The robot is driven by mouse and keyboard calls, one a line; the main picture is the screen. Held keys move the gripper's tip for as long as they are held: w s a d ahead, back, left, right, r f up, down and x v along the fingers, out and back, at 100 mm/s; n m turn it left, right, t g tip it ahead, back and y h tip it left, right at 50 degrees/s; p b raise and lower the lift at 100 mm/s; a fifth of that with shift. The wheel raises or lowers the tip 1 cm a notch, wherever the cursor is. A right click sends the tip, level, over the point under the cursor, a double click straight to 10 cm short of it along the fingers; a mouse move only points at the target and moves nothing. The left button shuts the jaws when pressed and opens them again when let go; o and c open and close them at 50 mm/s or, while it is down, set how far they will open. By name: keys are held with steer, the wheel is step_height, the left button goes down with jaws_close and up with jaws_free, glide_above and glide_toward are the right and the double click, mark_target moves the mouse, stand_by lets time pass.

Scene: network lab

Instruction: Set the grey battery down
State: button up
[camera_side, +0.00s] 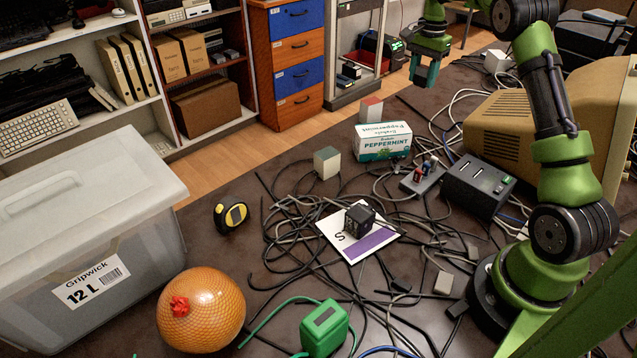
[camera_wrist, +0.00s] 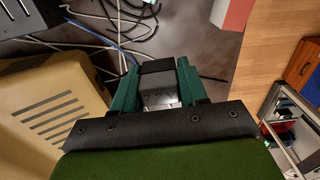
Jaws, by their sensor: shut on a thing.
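My gripper (camera_side: 424,76) is raised at the back right of the table in the side view. In the wrist view its two green fingers (camera_wrist: 157,72) are shut on the grey battery (camera_wrist: 157,91), a dark grey block with a lighter lower face. The fingers hold it from both sides, and it appears clear of the table. In the side view the battery is too hidden by the fingers to make out.
A black cube (camera_side: 360,217) sits on a white card with a purple stripe (camera_side: 374,242). A pale block (camera_side: 326,162), a peppermint box (camera_side: 383,142), a red-and-white block (camera_side: 371,109) and a black power unit (camera_side: 478,185) stand nearby. Tangled cables (camera_side: 285,222) cover mid-table. A beige monitor (camera_side: 520,112) stands right.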

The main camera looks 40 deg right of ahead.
steer(key=s+d, duration=0.1)
steer(key=d, duration=0.2)
glide_above(419, 133)
steer(key=shift+m, duration=0.3)
step_height(419, 133, down, 11)
steer(key=shift+s, duration=0.1)
steer(key=shift+f, duration=2.2)
steer(key=shift+f, duration=0.1)
steer(key=o, duration=1.1)
